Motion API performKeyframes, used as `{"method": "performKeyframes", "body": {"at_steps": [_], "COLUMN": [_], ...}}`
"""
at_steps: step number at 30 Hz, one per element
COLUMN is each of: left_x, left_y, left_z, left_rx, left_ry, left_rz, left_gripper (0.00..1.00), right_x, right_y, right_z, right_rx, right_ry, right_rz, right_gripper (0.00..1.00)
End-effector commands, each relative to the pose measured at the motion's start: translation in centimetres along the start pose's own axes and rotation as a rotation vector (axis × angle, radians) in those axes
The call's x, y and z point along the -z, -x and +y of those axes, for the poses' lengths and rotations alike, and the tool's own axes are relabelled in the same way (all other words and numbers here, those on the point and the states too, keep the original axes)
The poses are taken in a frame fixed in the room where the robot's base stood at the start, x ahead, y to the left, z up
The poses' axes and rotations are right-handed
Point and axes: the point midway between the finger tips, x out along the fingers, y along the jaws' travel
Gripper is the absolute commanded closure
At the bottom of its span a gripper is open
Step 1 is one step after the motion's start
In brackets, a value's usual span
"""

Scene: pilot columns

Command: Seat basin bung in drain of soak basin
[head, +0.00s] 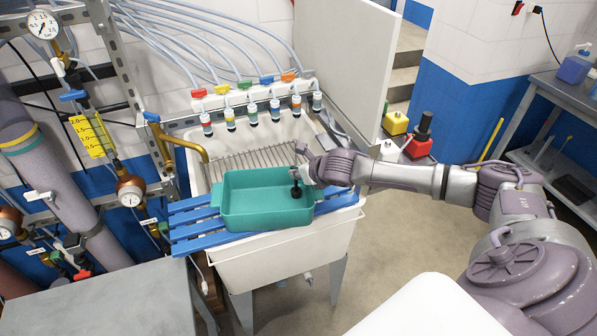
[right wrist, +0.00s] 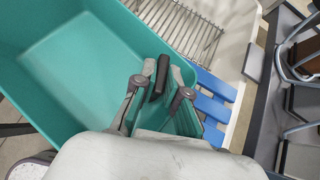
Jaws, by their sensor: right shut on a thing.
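A teal tub (head: 262,212) lies across the front of a white sink (head: 285,262), on blue slats (head: 196,241). I cannot tell which of the two is the soak basin. My right gripper (head: 298,185) is at the tub's right wall, with a dark finger inside the tub. In the right wrist view my right gripper (right wrist: 160,100) straddles the wall of the tub (right wrist: 80,60) and is shut on it. The tub floor that shows is bare. I cannot make out a bung or drain opening. My left gripper is not in view.
A ribbed rack (head: 262,158) lies in the sink behind the tub. Several hanging nozzles (head: 252,114) line its back, and a brass tap (head: 182,139) stands left. A grey bench (head: 110,295) is at front left. Open floor (head: 400,240) lies to the right.

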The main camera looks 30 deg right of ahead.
Motion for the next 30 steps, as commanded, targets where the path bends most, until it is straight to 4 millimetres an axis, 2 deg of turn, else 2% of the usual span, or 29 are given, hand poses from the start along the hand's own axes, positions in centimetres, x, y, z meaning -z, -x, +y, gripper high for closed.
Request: {"method": "performKeyframes", "body": {"at_steps": [2, 3, 7, 8, 16, 20, 23, 30], "left_x": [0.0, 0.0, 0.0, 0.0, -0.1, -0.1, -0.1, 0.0], "left_y": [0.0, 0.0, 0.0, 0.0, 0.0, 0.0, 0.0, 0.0], "left_z": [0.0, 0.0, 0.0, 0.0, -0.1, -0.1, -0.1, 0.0], "left_rx": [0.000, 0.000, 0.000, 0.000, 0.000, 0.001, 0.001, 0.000], "left_ry": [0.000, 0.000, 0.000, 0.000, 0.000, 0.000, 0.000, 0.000], "left_rz": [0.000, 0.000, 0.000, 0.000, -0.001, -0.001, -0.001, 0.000], "left_gripper": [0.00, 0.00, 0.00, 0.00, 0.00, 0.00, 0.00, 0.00], "right_x": [0.2, 0.2, 0.2, 0.2, 0.1, 0.1, 0.1, 0.2], "right_y": [-0.1, -0.1, -0.1, -0.1, 0.0, 0.9, 2.4, 7.6], "right_z": [0.0, 0.0, 0.0, 0.0, 0.0, -0.1, -0.1, -0.1], "right_rx": [0.000, 0.000, 0.000, 0.000, 0.000, 0.001, 0.002, 0.002], "right_ry": [0.000, 0.000, 0.000, 0.000, 0.000, 0.000, 0.002, 0.004], "right_rz": [0.004, 0.004, 0.004, 0.004, 0.003, 0.003, 0.003, 0.004], "right_gripper": [1.00, 0.83, 0.61, 0.59, 0.59, 0.59, 0.59, 0.59]}}
